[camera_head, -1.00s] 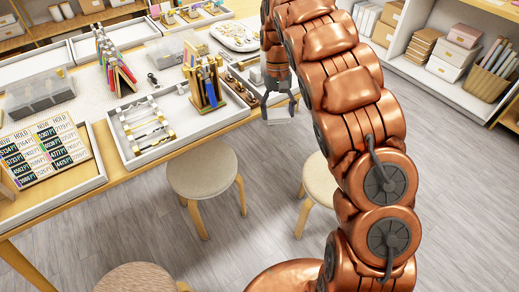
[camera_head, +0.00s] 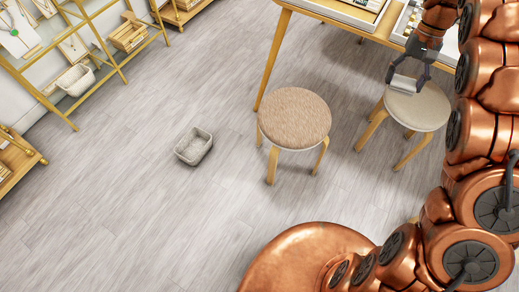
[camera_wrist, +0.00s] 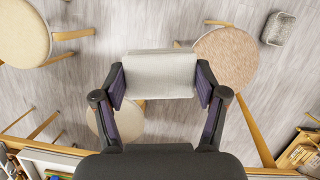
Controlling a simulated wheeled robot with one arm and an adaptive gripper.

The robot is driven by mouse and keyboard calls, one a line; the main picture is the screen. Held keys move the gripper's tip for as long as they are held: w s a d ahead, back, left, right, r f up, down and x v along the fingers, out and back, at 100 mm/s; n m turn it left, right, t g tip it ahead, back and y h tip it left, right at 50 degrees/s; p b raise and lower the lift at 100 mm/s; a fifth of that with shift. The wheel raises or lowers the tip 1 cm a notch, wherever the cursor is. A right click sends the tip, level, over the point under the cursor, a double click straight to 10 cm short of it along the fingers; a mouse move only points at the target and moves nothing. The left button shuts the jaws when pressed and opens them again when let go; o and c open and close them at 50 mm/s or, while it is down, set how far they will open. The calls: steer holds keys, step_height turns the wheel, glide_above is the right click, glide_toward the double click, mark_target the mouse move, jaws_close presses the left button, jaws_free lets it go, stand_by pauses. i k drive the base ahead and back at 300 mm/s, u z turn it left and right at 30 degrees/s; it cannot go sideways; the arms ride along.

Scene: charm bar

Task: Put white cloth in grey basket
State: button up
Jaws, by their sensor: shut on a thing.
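My gripper (camera_head: 418,72) is shut on the white cloth (camera_head: 404,84), a pale folded piece held in the air in front of a cream stool at the right of the head view. In the wrist view the cloth (camera_wrist: 160,75) sits between the two fingers of my gripper (camera_wrist: 160,88). The grey basket (camera_head: 194,147) stands on the floor left of the middle in the head view, well apart from my gripper. It also shows at the top right of the wrist view (camera_wrist: 278,28). Its inside looks empty in the head view.
A brown-topped stool (camera_head: 294,116) stands between the basket and my gripper. A cream stool (camera_head: 417,106) is below my gripper. A wooden table (camera_head: 291,8) with trays is at the top. Gold shelving (camera_head: 98,57) stands at the left. The floor around the basket is clear.

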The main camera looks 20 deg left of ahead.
mark_target(196, 150)
steer(key=u, duration=0.4)
steer(key=k, duration=0.6)
steer(key=u, duration=1.35)
steer(key=i, duration=0.65)
steer(key=u, duration=0.95)
steer(key=i, duration=1.6)
steer(key=z, duration=0.65)
